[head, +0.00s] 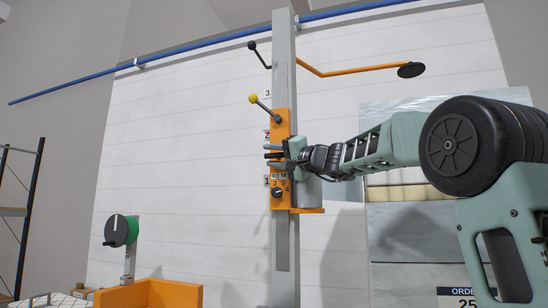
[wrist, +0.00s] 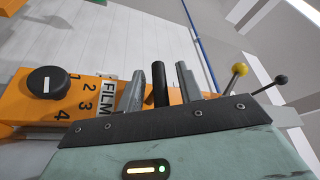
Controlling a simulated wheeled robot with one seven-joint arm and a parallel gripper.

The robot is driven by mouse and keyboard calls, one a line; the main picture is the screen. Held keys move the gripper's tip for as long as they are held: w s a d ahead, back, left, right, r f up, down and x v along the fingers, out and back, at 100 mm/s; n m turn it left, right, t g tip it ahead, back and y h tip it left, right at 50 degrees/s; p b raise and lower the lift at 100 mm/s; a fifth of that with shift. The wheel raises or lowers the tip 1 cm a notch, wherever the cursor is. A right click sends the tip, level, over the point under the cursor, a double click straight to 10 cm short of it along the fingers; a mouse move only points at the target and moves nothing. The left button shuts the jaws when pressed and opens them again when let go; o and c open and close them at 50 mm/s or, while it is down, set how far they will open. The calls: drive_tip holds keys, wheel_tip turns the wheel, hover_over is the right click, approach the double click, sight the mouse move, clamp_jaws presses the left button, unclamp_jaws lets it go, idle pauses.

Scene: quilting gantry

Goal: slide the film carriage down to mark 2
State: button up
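The orange film carriage (head: 283,124) sits on an upright grey column (head: 284,60). Its FILM label and black dial (wrist: 47,82) show in the wrist view. Marks 3 (head: 267,93), 2 (head: 267,134) and 1 (head: 266,180) run down the column's left side; the carriage spans beside marks 2 and 1. My gripper (head: 281,155) is at the carriage front from the right. In the wrist view my gripper (wrist: 160,84) has its fingers on both sides of a black handle (wrist: 160,82), with gaps showing on both sides. Which mark the carriage indicates is too small to tell.
A yellow-knobbed lever (head: 253,98) sticks out from the carriage top, and a black-knobbed lever (head: 253,46) is higher on the column. An orange arm with a black disc (head: 411,70) reaches right. An orange bin (head: 150,293) and green-black dial (head: 119,231) stand lower left.

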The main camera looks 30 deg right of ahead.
drive_tip(key=b+v, duration=0.3)
drive_tip(key=v, duration=1.4)
drive_tip(key=shift+s+f+b, duration=0.15)
drive_tip(key=shift+f+b, duration=0.05)
drive_tip(key=shift+b, duration=0.2)
drive_tip(key=shift+d, duration=0.1)
